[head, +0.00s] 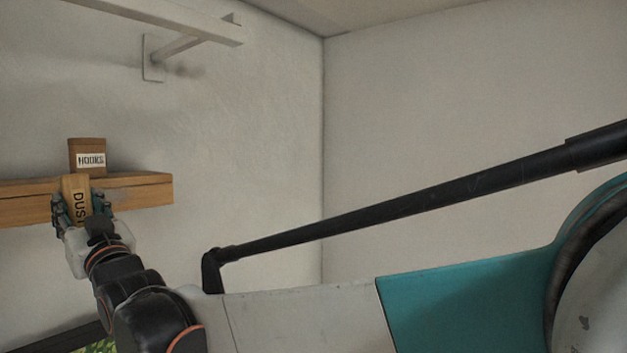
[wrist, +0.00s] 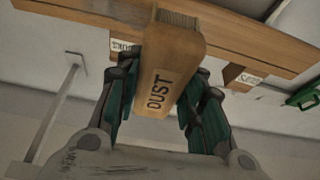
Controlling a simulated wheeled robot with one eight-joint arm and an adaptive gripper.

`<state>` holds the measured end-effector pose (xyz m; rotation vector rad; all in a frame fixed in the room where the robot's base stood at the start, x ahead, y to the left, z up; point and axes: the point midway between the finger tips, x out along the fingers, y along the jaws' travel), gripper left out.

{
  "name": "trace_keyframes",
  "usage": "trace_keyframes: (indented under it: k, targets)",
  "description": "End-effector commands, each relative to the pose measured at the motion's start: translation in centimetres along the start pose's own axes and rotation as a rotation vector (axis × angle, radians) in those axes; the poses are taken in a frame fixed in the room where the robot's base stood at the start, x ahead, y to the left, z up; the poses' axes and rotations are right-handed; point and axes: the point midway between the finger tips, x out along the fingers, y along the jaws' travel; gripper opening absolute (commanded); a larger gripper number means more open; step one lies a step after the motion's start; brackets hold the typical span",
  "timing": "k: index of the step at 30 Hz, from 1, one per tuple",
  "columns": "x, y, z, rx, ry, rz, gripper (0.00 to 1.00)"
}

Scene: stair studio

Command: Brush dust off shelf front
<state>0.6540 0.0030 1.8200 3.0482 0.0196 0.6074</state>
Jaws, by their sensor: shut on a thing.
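A tan wooden brush marked DUST (head: 76,190) is in my gripper at the shelf front in the head view. The brush also shows in the wrist view (wrist: 166,75), with short bristles at its far end close to the shelf. Whether the bristles touch the wood, I cannot tell. The wooden shelf (head: 140,190) runs along the left wall; its front edge also crosses the wrist view (wrist: 80,22). My gripper (head: 77,209) is shut on the brush, one finger on each side, also seen in the wrist view (wrist: 158,100).
A small wooden box labelled HOOKS (head: 88,157) stands on the shelf just behind the brush. A white bracketed rail (head: 180,22) is on the wall above. A green object (wrist: 303,94) shows at the right of the wrist view. The wall right of the shelf is bare.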

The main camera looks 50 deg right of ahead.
Motion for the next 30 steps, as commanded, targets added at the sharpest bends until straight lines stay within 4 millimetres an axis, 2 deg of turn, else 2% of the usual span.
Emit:
trace_keyframes:
  k: [1, 13, 21, 30]
  targets:
    - [0.8, 0.7, 0.4, -0.004, 0.0, 0.01, 0.16]
    - [4.2, 0.8, 1.8, -0.004, -0.001, 0.011, 0.16]
    - [4.8, 0.8, 2.1, -0.004, -0.001, 0.011, 0.16]
    - [4.6, 0.6, 2.0, -0.003, -0.001, 0.008, 0.16]
